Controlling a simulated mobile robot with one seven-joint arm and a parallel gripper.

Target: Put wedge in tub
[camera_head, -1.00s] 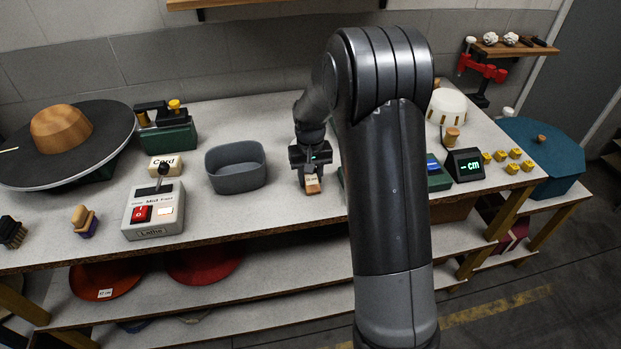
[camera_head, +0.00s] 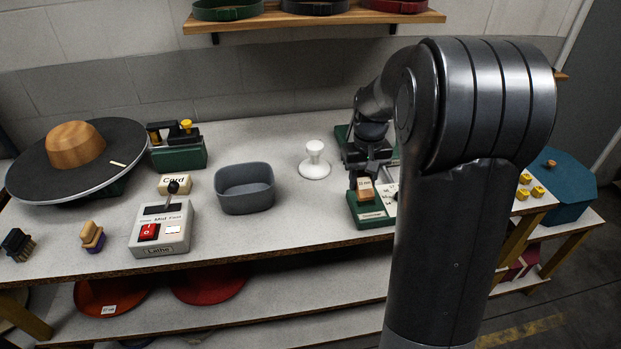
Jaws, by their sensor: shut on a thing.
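My gripper (camera_head: 367,172) is shut on a small wooden block with a light label, which looks like the wedge (camera_head: 366,192). It is in front of or over a green and white device (camera_head: 372,217); I cannot tell whether the block touches it. The grey tub (camera_head: 245,203) is an open oval container on the bench, to the left of my gripper. No object shows inside it, though its near wall hides part of the floor.
A white knobbed piece (camera_head: 314,168) stands between the tub and my gripper. The lathe control box (camera_head: 160,232) and a Cord block (camera_head: 174,184) are left of the tub. A large dark hat brim (camera_head: 40,175) lies far left. My arm hides much of the right side.

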